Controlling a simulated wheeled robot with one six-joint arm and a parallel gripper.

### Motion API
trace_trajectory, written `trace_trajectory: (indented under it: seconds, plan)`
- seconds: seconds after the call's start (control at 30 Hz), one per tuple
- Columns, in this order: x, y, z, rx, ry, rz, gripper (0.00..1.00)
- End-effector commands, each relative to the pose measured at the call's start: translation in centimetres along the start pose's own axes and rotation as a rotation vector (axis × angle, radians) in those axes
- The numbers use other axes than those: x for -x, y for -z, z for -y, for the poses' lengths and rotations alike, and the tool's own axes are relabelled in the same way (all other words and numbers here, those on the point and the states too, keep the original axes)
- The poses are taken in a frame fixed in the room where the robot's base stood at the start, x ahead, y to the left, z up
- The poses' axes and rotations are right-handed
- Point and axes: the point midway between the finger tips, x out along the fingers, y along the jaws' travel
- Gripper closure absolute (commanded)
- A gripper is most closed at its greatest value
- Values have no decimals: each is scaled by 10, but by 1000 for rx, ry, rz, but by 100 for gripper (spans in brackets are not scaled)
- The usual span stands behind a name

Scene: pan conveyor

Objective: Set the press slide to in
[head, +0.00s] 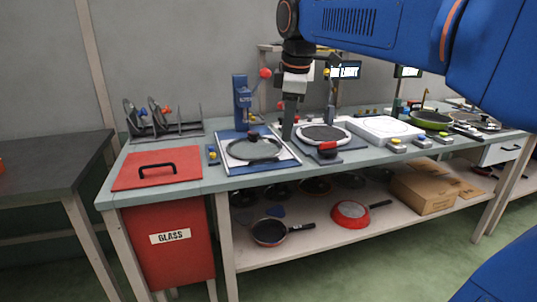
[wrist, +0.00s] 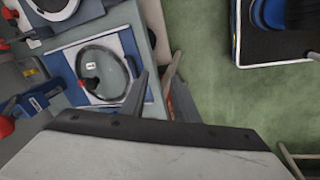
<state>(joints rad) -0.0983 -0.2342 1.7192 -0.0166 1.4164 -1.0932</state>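The blue press (head: 242,103) with a red ball knob (head: 265,73) stands at the back of the bench. In front of it a blue-edged white plate (head: 285,164), which looks like the press slide, carries a round glass lid (head: 254,149) with a dark knob. The plate (wrist: 72,62) and lid (wrist: 103,72) also show in the wrist view, with the press (wrist: 36,101) at left. My gripper (head: 288,130) points down just right of the press and plate, with no contact visible. A grey finger shows in the wrist view; the finger gap is unclear.
A red GLASS bin (head: 170,245) with a red lid (head: 150,178) is at the left, below a grey rack (head: 165,125). Right of my gripper are a pan station (head: 328,148), a white unit (head: 383,128) and a green pan (head: 430,119).

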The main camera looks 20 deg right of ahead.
Motion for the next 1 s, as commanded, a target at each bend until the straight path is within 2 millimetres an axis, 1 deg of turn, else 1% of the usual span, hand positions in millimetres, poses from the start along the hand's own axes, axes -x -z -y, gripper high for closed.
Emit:
trace_trajectory:
  seconds: [0.03,0.1,0.2,0.33,0.43,0.53,0.67,1.0]
  plan:
    - [5,11,-15,59,9,4,72]
    - [12,22,-31,146,20,8,72]
    - [19,36,-50,251,36,12,72]
    - [25,48,-65,345,48,15,72]
    - [26,53,-71,381,54,15,72]
    - [24,54,-72,393,56,16,72]
    - [11,53,-71,392,57,16,72]
    - [-48,51,-67,390,59,17,72]
